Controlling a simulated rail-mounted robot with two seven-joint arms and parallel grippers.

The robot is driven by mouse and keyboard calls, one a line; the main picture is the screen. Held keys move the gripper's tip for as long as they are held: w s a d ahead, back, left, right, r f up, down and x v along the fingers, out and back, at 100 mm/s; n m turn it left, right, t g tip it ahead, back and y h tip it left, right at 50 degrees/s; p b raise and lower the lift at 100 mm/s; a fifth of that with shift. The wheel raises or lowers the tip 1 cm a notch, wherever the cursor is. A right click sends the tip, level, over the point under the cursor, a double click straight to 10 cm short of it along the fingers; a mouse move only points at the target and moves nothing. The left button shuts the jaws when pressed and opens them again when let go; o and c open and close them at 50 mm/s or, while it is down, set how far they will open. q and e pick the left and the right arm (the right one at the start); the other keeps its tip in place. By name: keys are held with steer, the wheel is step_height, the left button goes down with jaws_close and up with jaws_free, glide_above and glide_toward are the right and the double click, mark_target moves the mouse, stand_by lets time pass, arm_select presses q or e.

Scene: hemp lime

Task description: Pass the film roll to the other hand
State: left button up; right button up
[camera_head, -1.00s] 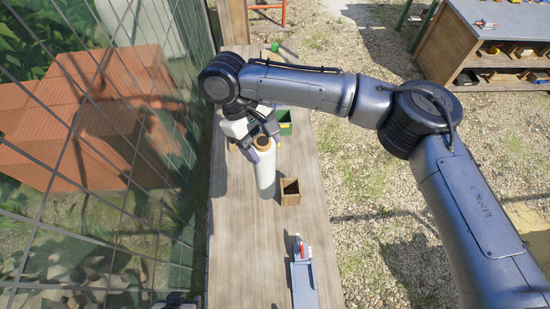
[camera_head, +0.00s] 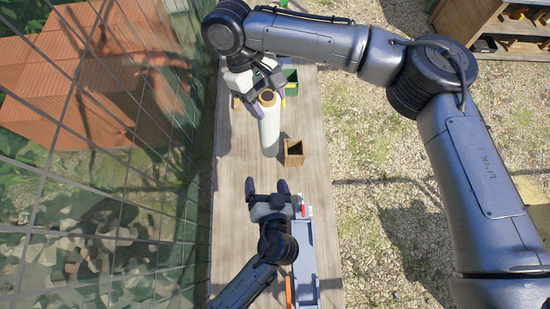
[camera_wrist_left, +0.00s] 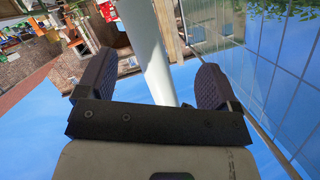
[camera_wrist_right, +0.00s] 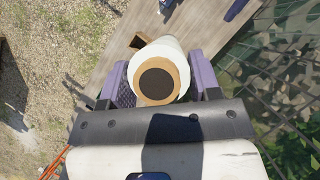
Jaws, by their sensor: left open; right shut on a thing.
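The film roll (camera_head: 268,128) is a white cylinder with a brown cardboard core, standing roughly upright and slightly tilted above the table. My right gripper (camera_head: 265,98) is shut on its upper end. In the right wrist view, the roll's core end (camera_wrist_right: 158,82) faces the camera between the purple fingers. My left gripper (camera_head: 267,186) is open and empty, lower in the head view, with its fingers pointing toward the roll and a gap between. In the left wrist view, the white roll (camera_wrist_left: 148,50) shows beyond and between the open fingers (camera_wrist_left: 150,82).
A small wooden box (camera_head: 293,153) stands right of the roll on the wooden table (camera_head: 232,150). A green bin (camera_head: 290,80) is behind it. A grey tray (camera_head: 305,265) with a red item lies beside my left arm.

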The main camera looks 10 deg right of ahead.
mark_target(273, 144)
arm_select(q)
steer(key=w+d+r+n+t, duration=0.1)
steer(key=w, duration=0.3)
steer(key=w+d+r+n+t+h, duration=0.1)
steer(key=w, duration=0.3)
steer(key=w+d+r+n+t+h, duration=0.1)
steer(key=w, duration=0.3)
steer(key=shift+w+d+r+n, duration=0.15)
steer(key=shift+w+d+n, duration=0.1)
steer(key=shift+w+n, duration=0.15)
stand_by(0.3)
steer(key=shift+s, duration=0.1)
steer(key=c, duration=1)
steer(key=shift+d+r, duration=0.1)
steer(key=shift+c, duration=0.7)
arm_select(e)
steer(key=o, duration=1)
steer(key=shift+a, duration=0.1)
steer(key=o, duration=0.4)
steer(key=shift+r, duration=0.1)
